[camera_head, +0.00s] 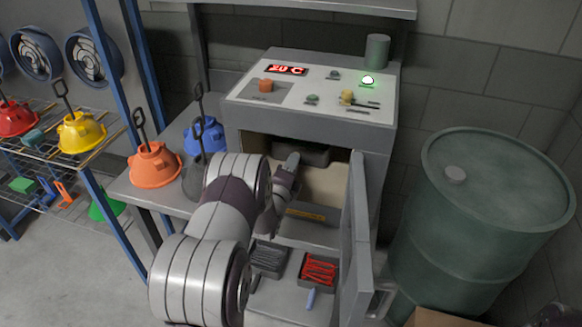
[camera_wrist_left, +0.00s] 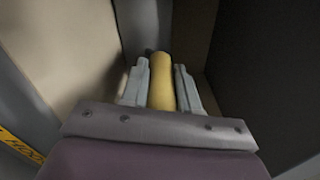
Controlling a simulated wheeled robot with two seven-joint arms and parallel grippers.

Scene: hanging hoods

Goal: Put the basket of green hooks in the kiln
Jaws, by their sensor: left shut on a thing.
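The grey kiln (camera_head: 320,122) stands in the middle of the head view with its door (camera_head: 356,240) swung open to the right. My left arm reaches into its chamber. My left gripper (camera_head: 292,160) is inside, shut on a yellow handle (camera_wrist_left: 161,82), which sits between the two fingers in the left wrist view. A dark basket-like shape (camera_head: 312,154) shows just beyond the gripper, high in the chamber; whether it hangs or rests I cannot tell. Its contents are hidden, and no green hooks show. My right gripper is not in view.
Below the chamber, a basket of red hooks (camera_head: 319,269) and a basket of dark hooks (camera_head: 268,258) sit on a lower shelf. A green drum (camera_head: 480,220) stands right of the door. Coloured hoods, including an orange one (camera_head: 155,166), stand on the left bench.

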